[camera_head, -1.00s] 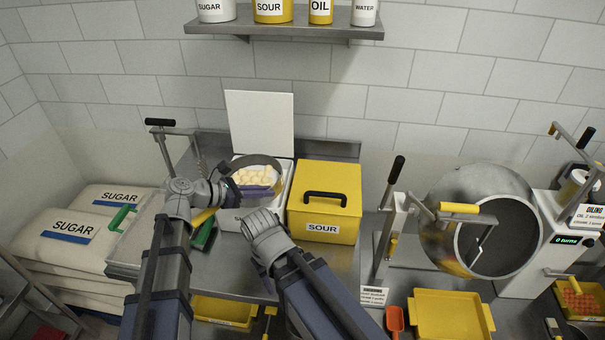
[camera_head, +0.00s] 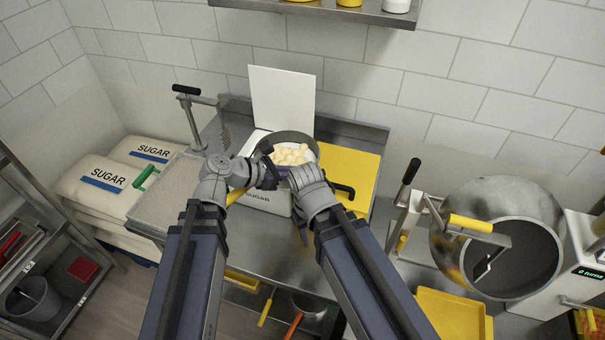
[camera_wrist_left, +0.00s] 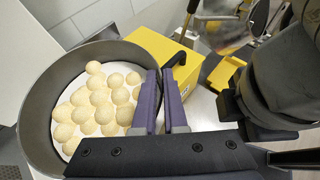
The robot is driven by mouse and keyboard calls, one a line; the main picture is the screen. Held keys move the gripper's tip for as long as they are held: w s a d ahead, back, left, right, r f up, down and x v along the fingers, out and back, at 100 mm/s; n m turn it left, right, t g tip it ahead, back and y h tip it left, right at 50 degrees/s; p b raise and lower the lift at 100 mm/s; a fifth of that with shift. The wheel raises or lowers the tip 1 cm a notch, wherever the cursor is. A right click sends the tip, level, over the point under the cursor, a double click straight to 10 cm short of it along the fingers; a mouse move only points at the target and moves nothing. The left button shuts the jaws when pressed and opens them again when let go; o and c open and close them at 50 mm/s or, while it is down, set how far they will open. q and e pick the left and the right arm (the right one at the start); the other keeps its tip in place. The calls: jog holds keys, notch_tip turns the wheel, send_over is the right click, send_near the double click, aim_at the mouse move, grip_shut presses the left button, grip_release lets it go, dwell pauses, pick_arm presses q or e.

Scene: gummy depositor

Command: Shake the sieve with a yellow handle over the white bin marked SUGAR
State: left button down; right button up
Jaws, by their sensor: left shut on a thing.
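The sieve (camera_head: 285,137), a grey round rim with a white mesh, holds several pale yellow balls and sits over the white bin marked SUGAR (camera_head: 262,199). It fills the left of the left wrist view (camera_wrist_left: 35,120). Part of its yellow handle (camera_head: 236,197) shows beneath my left wrist. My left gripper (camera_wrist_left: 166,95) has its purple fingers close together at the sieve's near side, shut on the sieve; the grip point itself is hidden.
The bin's white lid (camera_head: 283,100) stands upright behind. A yellow box (camera_head: 352,163) with a black handle is close on the right. A tray of white granules (camera_head: 165,195) and a lever tool (camera_head: 193,120) are left. A steel drum (camera_head: 480,235) stands farther right.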

aim_at(277, 158)
pick_arm(q)
jog(key=shift+w+a+f, duration=0.15)
jog(key=shift+w+a, duration=0.15)
jog(key=shift+w, duration=0.1)
jog(key=shift+w+a+f+b, duration=0.65)
jog(key=shift+w+a, duration=0.1)
jog(key=shift+w, duration=0.9)
jog(key=shift+w+a+f+b, duration=0.6)
jog(key=shift+w+a+b, duration=0.1)
jog(key=shift+w, duration=0.9)
jog(key=shift+w+a+f+b, duration=0.65)
jog(key=shift+w+a, duration=0.1)
jog(key=shift+w, duration=0.9)
jog(key=shift+w+d, duration=0.15)
jog(key=shift+w+d, duration=0.15)
jog(key=shift+d, duration=0.2)
jog(key=shift+w+d, duration=0.1)
jog(key=shift+d, duration=0.05)
jog(key=shift+s+a, duration=0.35)
jog(key=shift+a, duration=0.4)
jog(key=shift+s+a, duration=0.35)
jog(key=shift+a, duration=0.35)
